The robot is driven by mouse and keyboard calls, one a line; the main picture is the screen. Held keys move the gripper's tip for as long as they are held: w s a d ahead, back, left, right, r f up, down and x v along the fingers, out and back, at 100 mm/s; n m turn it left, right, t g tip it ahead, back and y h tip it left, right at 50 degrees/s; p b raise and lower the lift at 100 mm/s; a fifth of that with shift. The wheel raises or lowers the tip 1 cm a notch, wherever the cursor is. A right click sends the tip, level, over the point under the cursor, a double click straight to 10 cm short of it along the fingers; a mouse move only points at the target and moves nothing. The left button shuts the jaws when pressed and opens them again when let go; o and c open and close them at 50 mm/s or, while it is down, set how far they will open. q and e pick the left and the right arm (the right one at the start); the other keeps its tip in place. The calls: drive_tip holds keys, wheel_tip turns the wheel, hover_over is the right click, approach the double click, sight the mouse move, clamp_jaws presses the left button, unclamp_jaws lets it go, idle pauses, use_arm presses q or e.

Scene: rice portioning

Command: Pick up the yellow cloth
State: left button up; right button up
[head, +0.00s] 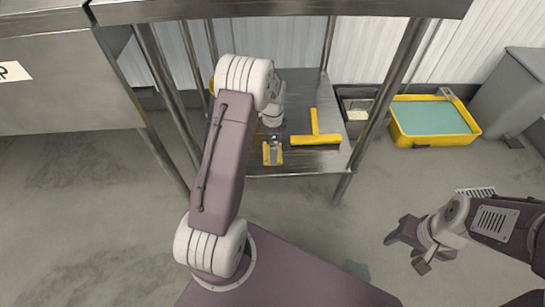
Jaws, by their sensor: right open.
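A small yellow piece, seemingly the yellow cloth (266,154), lies at the front edge of the low metal shelf (310,165). My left gripper (273,149) points down over its middle, with yellow showing on both sides. The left fingers are small and partly hidden by my wrist, so whether they grip it is unclear. My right gripper (404,256) is open and empty, low at the right above the floor, far from the shelf.
A yellow T-shaped tool (316,139) lies on the shelf right of the cloth. Table legs (384,92) frame the shelf, with the metal tabletop (280,10) above. A yellow tub (402,138) with bluish contents and a grey bin (520,95) stand at right.

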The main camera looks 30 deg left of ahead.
use_arm(q)
wheel_tip(320, 180, down, 3)
drive_tip(key=shift+f+b, duration=0.1)
drive_tip(key=shift+b, duration=0.5)
drive_tip(key=shift+r, duration=0.25)
drive_tip(key=c, duration=1.1)
